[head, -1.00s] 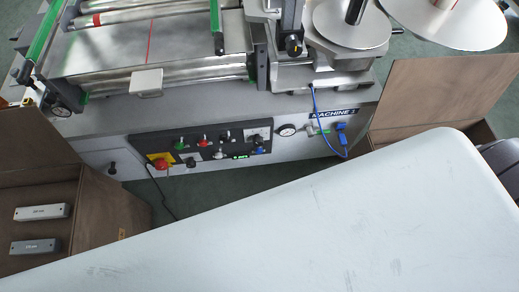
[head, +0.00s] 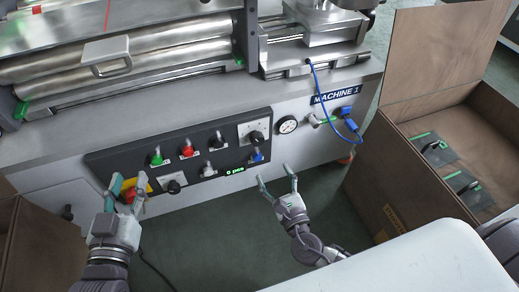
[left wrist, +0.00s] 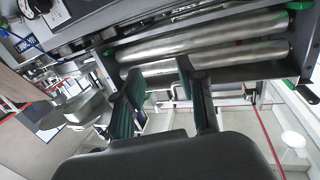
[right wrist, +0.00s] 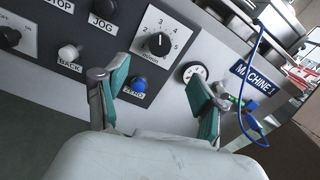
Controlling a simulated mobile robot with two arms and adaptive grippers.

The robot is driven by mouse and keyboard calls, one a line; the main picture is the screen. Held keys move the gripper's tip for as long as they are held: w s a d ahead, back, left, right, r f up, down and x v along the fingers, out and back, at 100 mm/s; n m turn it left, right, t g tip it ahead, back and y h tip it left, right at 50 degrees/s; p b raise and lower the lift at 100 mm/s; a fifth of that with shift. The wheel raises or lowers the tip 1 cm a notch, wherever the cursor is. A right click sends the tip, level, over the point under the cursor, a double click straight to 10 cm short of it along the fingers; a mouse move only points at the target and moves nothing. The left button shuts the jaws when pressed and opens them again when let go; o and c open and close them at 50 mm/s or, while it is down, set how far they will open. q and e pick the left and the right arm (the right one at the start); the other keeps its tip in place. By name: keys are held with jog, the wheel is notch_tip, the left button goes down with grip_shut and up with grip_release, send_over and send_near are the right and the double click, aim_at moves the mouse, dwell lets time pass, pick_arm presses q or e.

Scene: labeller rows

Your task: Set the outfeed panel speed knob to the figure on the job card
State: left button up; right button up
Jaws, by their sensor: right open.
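The panel (head: 180,165) is a dark strip on the front of the machine. Its black speed knob (head: 256,138) sits on a white scale plate at the upper right. The right wrist view shows the knob (right wrist: 158,44) closer, with figures around it and "m/min" below; I cannot read its setting surely. My right gripper (head: 276,177) is open and empty, below and right of the knob, apart from the panel. In the right wrist view its fingers (right wrist: 157,80) frame the zero knob and gauge. My left gripper (head: 130,182) is open, in front of the yellow plate. I see no job card.
Near the speed knob are the blue zero knob (head: 256,156), a gauge (head: 287,125) and a blue cable (head: 330,105). Green and red knobs sit to the left. A brown crate (head: 415,185) stands at right, a white surface (head: 400,265) in front. Floor between is clear.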

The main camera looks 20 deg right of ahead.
aim_at(259, 142)
jog(key=w+b, duration=0.1)
jog(key=w, duration=1.1)
jog(key=shift+w+a, duration=0.1)
jog(key=shift+a, duration=0.1)
jog(key=shift+w, duration=0.45)
pick_arm(q)
jog(key=r+t, duration=0.2)
jog(key=r, duration=0.1)
jog(key=r+t+h, duration=0.1)
jog(key=r, duration=0.1)
jog(key=shift+d+r, duration=0.15)
jog(key=shift+d, duration=0.25)
